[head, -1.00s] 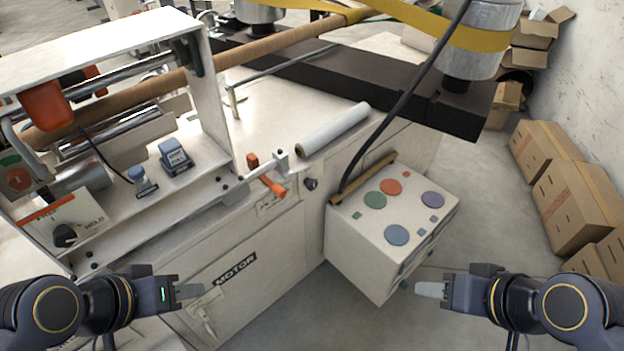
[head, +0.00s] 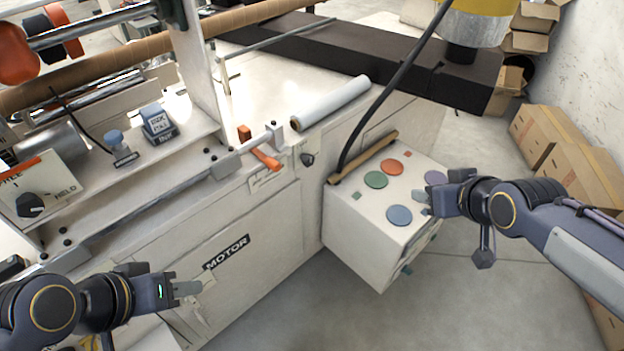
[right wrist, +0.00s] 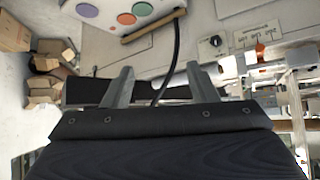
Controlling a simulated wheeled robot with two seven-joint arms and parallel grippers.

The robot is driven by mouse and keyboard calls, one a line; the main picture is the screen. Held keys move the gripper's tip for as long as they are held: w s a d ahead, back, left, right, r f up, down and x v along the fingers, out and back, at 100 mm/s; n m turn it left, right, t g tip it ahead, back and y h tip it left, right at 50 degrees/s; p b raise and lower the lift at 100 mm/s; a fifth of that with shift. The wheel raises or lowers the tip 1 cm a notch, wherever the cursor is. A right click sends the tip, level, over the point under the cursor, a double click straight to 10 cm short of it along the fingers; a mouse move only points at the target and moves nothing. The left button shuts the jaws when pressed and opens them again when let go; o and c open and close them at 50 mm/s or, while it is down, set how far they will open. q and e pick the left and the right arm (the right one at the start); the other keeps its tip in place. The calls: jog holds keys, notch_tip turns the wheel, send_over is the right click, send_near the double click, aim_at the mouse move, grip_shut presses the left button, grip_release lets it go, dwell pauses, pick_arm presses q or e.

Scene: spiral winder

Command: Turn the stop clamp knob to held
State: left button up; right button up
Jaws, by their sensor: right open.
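The black clamp knob (head: 29,204) sits on a white plate (head: 62,172) with an orange top stripe at the far left of the head view. The plate reads FREE and HELD. I cannot make out clearly where the knob points. My left gripper (head: 187,288) is below and to the right of it, apart from it, in front of the MOTOR cabinet; its finger gap is not clear. My right gripper (head: 424,199) is far to the right, beside the button box. In the right wrist view its two fingers (right wrist: 160,85) stand apart with nothing held between them.
The white box (head: 350,230) with coloured round buttons is close to my right gripper. Another black knob (head: 308,160) and an orange-handled lever (head: 262,156) are on the machine front. A black cable (head: 385,100) hangs over the box. Cartons (head: 560,150) stand at right.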

jog(key=w+a+f+n+t+y+b, duration=0.2)
jog(key=w+a+f+n+b, duration=0.2)
jog(key=w+f+b, duration=0.5)
jog(key=n+t+y+b, duration=0.3)
jog(key=n+y+b, duration=0.3)
jog(key=y, duration=0.2)
send_near(311, 163)
jog(key=x, duration=0.2)
jog(key=b+x, duration=0.1)
jog(key=x, duration=0.6)
jog(key=shift+w+a+r, duration=0.15)
jog(key=shift+w, duration=0.05)
pick_arm(q)
notch_tip(311, 163, down, 19)
pick_arm(e)
jog(key=c, duration=1)
